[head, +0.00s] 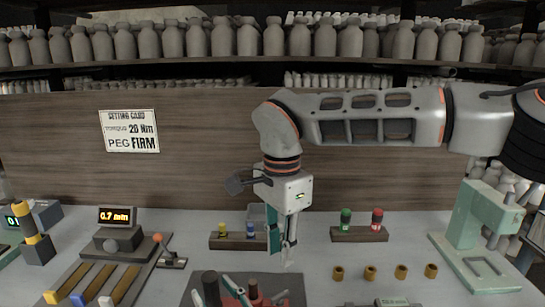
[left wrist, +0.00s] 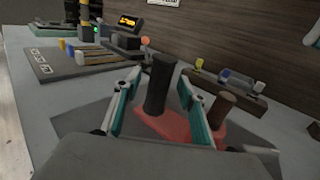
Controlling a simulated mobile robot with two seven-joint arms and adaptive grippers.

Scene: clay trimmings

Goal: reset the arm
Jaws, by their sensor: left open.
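My left gripper (head: 212,289) shows only its finger ends at the bottom edge of the head view. In the left wrist view its teal and silver fingers (left wrist: 155,103) are spread apart, one on each side of a black upright cylinder (left wrist: 159,85). The cylinder stands on a red base (left wrist: 178,126) beside a brown cylinder (left wrist: 218,108). I cannot tell whether a finger touches anything. My right arm reaches in from the right; its right gripper (head: 282,257) points down above the table, right of the red base. Its finger gap is unclear from this angle.
A rack with yellow and blue pieces (head: 238,242) and one with green and red bottles (head: 359,234) stand behind. Several small brass cups (head: 370,272) line the right. A green press (head: 477,232) stands far right, a display unit (head: 118,230) left. A wooden wall (head: 200,165) closes the back.

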